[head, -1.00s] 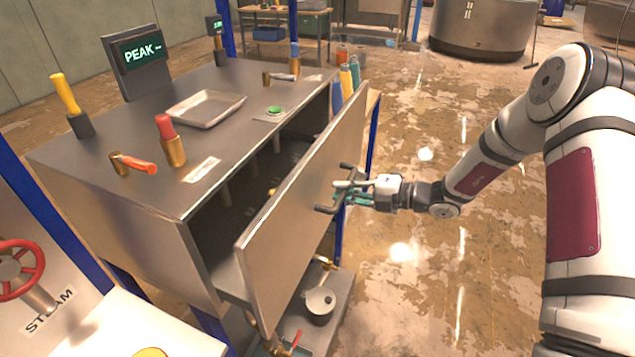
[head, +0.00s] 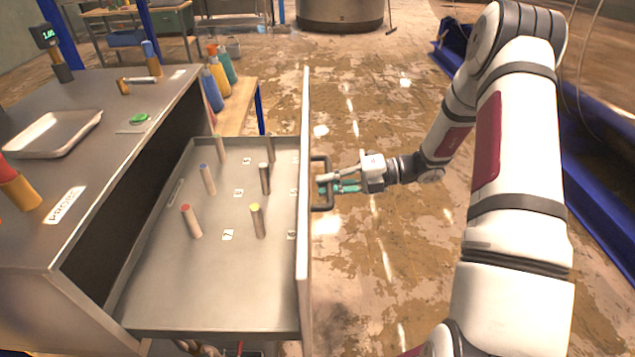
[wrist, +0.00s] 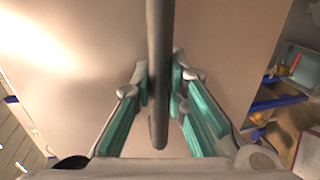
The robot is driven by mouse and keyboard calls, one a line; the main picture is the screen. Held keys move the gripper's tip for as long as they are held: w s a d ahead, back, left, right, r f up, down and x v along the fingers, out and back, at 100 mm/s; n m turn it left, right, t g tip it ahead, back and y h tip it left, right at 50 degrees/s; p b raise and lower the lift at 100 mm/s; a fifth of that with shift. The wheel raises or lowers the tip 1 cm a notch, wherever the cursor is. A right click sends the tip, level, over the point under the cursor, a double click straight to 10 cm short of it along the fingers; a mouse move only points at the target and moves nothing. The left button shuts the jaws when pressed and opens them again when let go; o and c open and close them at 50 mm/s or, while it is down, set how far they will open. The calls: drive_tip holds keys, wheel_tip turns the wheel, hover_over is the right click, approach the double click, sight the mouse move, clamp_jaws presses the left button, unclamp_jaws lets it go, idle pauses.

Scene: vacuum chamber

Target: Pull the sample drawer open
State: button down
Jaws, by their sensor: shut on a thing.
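The sample drawer (head: 240,290) stands far out of the steel cabinet in the head view, its flat tray in full sight. Its front panel (head: 303,240) is upright and seen nearly edge-on; it fills much of the wrist view (wrist: 80,70). A dark bar handle (head: 318,207) sticks out from the panel's outer face. My gripper (head: 325,184) is shut on the handle, from the right side. In the wrist view the handle bar (wrist: 158,60) runs between the teal finger pads. Several pegs with coloured tops, such as a red-topped one (head: 191,221), stand in the drawer beside small number labels.
The cabinet top holds a metal tray (head: 50,135), a green button (head: 139,117) and a PROBE label (head: 64,205). Coloured bottles (head: 217,75) stand on a wooden bench behind. Open wet-looking floor (head: 380,240) lies right of the drawer. A blue beam (head: 590,180) runs along the far right.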

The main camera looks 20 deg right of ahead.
drive_tip(key=c, duration=1.6)
unclamp_jaws()
drive_tip(key=shift+o, duration=0.2)
drive_tip(key=shift+d, duration=0.15)
drive_tip(key=v, duration=1.1)
drive_tip(key=shift+d, duration=0.35)
drive_tip(key=shift+s, duration=0.15)
